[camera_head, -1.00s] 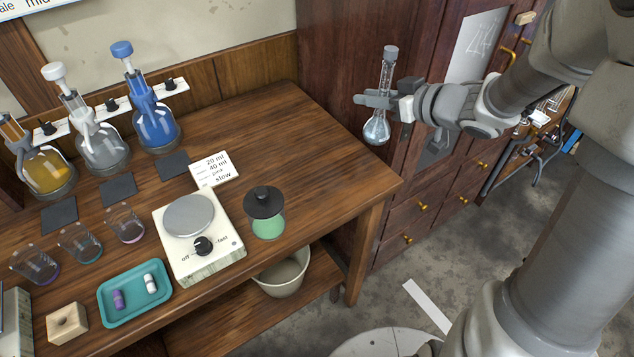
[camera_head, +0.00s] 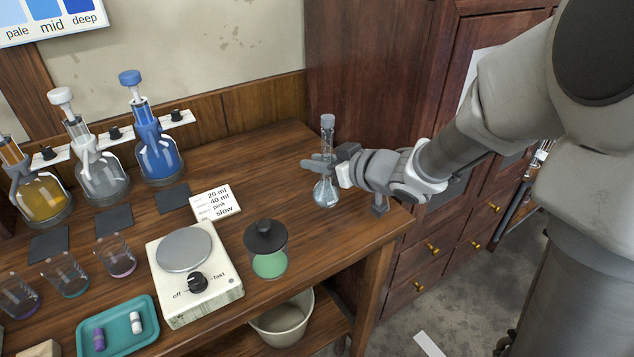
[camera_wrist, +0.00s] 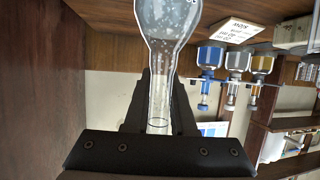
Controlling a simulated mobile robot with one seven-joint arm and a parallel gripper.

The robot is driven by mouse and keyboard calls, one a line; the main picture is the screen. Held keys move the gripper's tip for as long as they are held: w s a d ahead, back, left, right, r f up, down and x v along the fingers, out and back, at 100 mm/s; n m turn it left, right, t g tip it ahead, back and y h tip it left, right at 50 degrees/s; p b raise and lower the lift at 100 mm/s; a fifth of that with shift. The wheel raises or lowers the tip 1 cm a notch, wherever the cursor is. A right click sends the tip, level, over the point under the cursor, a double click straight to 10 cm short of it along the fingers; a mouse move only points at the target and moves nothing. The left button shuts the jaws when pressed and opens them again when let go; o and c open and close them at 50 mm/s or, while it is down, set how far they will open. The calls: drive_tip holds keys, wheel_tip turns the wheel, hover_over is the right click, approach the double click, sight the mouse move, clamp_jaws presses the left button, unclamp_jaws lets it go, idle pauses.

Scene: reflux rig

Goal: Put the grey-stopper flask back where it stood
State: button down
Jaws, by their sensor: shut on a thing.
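The grey-stopper flask (camera_head: 326,190) is a clear round-bottomed glass with a long neck and a grey stopper on top. My gripper (camera_head: 320,164) is shut around its neck. The flask is upright over the right end of the wooden bench (camera_head: 300,240); I cannot tell whether its base touches the wood. In the wrist view the flask's bulb (camera_wrist: 170,22) is at the top, with its neck between my fingers and bubbles or drops in the bulb. The stopper is hidden there.
A jar with green contents and a black lid (camera_head: 267,250) stands left of the flask. A stirrer plate (camera_head: 193,265), a note card (camera_head: 215,202), dispenser bottles (camera_head: 156,145) and a teal tray (camera_head: 118,325) lie farther left. A dark wooden cabinet (camera_head: 375,75) rises behind. Bare bench surrounds the flask.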

drive_tip(key=shift+f+b, duration=1)
drive_tip(key=shift+f, duration=0.95)
drive_tip(key=shift+f, duration=0.2)
drive_tip(key=c, duration=0.7)
unclamp_jaws()
drive_tip(key=shift+c, duration=0.2)
